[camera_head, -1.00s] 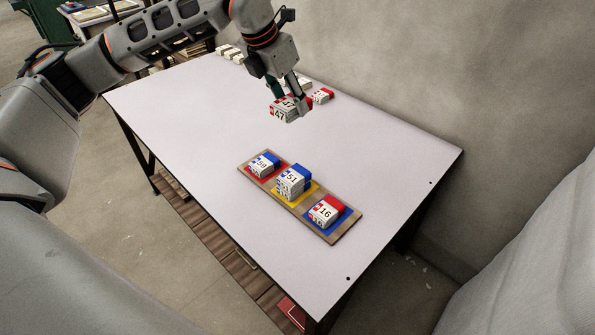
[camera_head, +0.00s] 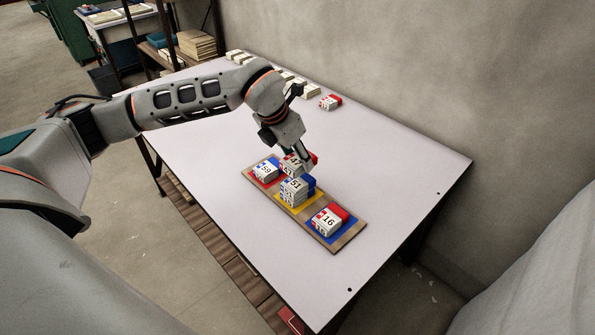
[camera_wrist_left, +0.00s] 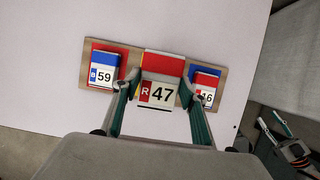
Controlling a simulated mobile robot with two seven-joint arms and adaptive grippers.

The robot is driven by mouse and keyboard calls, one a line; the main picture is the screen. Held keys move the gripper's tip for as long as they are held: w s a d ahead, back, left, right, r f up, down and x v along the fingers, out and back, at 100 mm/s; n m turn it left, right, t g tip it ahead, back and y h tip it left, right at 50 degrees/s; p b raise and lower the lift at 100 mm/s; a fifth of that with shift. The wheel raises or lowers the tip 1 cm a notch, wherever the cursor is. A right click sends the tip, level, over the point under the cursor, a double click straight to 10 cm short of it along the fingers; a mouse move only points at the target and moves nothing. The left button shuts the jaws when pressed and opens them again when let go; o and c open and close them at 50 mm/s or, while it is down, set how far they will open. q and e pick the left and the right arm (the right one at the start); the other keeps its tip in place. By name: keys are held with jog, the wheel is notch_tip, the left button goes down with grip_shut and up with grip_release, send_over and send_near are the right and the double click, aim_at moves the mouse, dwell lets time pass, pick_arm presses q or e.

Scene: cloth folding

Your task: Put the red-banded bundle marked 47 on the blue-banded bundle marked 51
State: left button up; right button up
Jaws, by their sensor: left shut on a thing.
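My left gripper (camera_head: 303,160) is shut on the red-banded bundle marked 47 (camera_head: 291,165), a white block with a red band. In the left wrist view the bundle (camera_wrist_left: 160,93) sits between both fingers, label facing the camera. The blue-banded bundle marked 51 (camera_head: 294,186) stands on the yellow middle pad of a wooden board and looks like the top of a stack. The held bundle is at its far upper side in the head view. I cannot tell whether they touch. Bundle 51 is hidden in the wrist view.
The board (camera_head: 346,240) also holds blue-banded bundle 59 (camera_head: 265,171) on a red pad and red-banded bundle 16 (camera_head: 329,221) on a blue pad. Another red-banded bundle (camera_head: 330,102) and several white blocks line the table's far edge. The table (camera_head: 400,165) right of the board is clear.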

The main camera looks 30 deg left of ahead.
aim_at(297, 181)
pick_arm(q)
jog(key=shift+f, duration=0.5)
notch_tip(297, 181, down, 3)
jog(key=shift+f, duration=0.45)
jog(key=shift+f, duration=0.15)
jog(key=o, duration=1.1)
